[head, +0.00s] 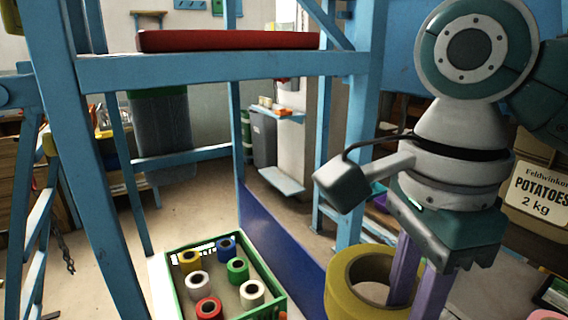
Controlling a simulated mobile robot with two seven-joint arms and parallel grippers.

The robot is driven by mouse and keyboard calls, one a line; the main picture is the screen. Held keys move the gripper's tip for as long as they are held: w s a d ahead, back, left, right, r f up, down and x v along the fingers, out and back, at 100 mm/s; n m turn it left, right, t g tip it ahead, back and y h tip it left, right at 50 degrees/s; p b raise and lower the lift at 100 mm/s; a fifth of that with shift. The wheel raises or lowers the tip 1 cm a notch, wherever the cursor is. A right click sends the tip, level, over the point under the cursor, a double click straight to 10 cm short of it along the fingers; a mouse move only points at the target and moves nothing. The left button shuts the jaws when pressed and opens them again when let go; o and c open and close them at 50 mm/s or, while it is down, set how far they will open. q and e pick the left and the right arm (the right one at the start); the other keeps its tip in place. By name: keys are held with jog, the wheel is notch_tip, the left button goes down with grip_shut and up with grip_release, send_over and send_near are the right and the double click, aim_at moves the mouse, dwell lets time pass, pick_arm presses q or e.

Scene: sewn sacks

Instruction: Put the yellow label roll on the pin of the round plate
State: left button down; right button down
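A large yellow label roll (345,295) is at the bottom, right of centre, partly cut off by the lower frame edge. My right gripper (417,290) points down at its right side with two purple fingers. One finger reaches into the roll's hole and the other is outside, so the roll's wall lies between them. The fingers look closed on that wall, though their tips are hidden. What lies under the roll is out of frame. The round plate and its pin are not visible. My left gripper is not in view.
A green crate (176,303) with several small coloured rolls stands at lower centre-left. A blue frame with a red-topped beam (230,66) rises behind it. A dark blue panel (285,250) runs beside the crate. A pink object (546,315) shows at the bottom right.

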notch_tip(320, 180, up, 11)
jog(key=w+n, duration=0.2)
jog(key=n, duration=0.7)
jog(key=s+d+r+n, duration=0.2)
jog(key=s+d+n, duration=0.3)
jog(key=s+n, duration=0.35)
notch_tip(320, 180, up, 36)
jog(key=p, duration=3.6)
jog(key=shift+s+a, duration=0.2)
jog(key=shift+s, duration=0.25)
jog(key=shift+d+m, duration=0.1)
jog(key=shift+m, duration=0.15)
